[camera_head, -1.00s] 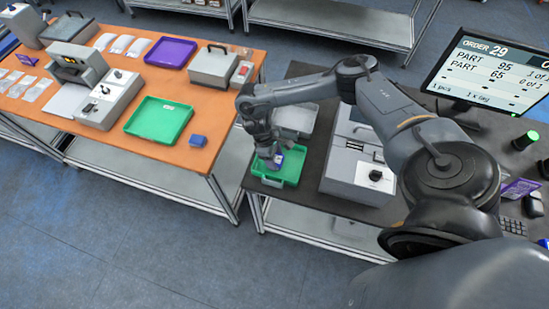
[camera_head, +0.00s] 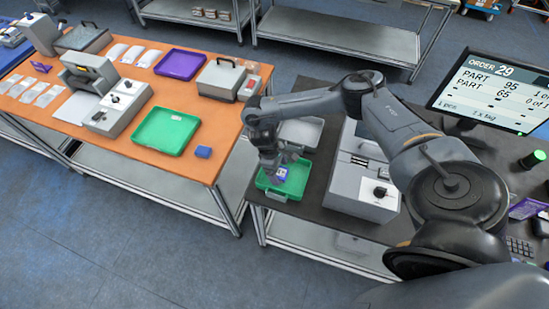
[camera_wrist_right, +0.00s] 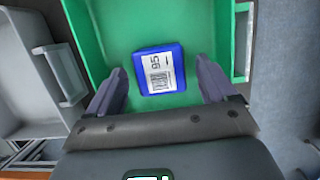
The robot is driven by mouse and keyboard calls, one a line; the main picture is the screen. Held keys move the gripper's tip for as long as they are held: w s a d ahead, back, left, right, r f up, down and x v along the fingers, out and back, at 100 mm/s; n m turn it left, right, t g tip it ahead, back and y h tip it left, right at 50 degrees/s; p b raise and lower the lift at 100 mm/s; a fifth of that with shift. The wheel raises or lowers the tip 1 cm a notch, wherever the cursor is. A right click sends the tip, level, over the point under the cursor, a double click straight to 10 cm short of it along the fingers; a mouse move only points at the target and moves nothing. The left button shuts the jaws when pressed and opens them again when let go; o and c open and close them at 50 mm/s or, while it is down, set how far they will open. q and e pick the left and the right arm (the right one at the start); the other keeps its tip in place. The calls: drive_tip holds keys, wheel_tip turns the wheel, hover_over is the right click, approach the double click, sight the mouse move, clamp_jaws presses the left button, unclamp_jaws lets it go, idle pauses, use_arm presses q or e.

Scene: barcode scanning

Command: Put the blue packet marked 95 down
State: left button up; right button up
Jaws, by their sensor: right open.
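The blue packet marked 95 (camera_wrist_right: 159,69) lies label up inside the green tray (camera_wrist_right: 110,30) in the right wrist view. In the head view the packet (camera_head: 281,174) is in the small green tray (camera_head: 297,182) on the dark table. My right gripper (camera_wrist_right: 159,88) is open, with one finger on each side of the packet and a gap between each finger and it. In the head view my right gripper (camera_head: 275,168) is just above the tray. My left gripper is not in view.
A grey tray (camera_head: 302,132) sits behind the green tray. A grey machine (camera_head: 362,180) stands to its right. On the orange table to the left are a larger green tray (camera_head: 166,130), another blue packet (camera_head: 203,152) and a purple tray (camera_head: 181,64).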

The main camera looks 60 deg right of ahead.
drive_tip(key=d+p+v, duration=0.1)
drive_tip(key=p+v, duration=0.4)
drive_tip(key=v, duration=0.6)
drive_tip(key=a+f+n+t+y, duration=0.2)
drive_tip(key=a+f+n, duration=0.15)
drive_tip(key=a, duration=0.95)
drive_tip(key=a+f+n+t+y, duration=0.1)
drive_tip(key=a+f+n+t, duration=0.2)
drive_tip(key=a, duration=1)
drive_tip(key=a+r+n+t+y, duration=0.15)
drive_tip(key=a+r, duration=0.25)
drive_tip(key=a, duration=0.5)
drive_tip(key=a+r+t+y, duration=0.3)
drive_tip(key=a+r, duration=0.2)
drive_tip(key=a, duration=0.3)
drive_tip(key=s+d+m+g+h, duration=0.1)
drive_tip(key=s+d+m+h, duration=0.1)
drive_tip(key=s+d, duration=0.2)
drive_tip(key=s+d+m+h, duration=0.2)
drive_tip(key=s+d+m, duration=0.1)
drive_tip(key=d, duration=0.7)
drive_tip(key=s+d+r+m+g+h, duration=0.1)
drive_tip(key=s+d+m+h, duration=0.1)
drive_tip(key=s+d, duration=0.3)
drive_tip(key=shift+s+d+m+g+h, duration=0.2)
drive_tip(key=shift+d+m+g+h, duration=0.25)
drive_tip(key=shift+d, duration=0.8)
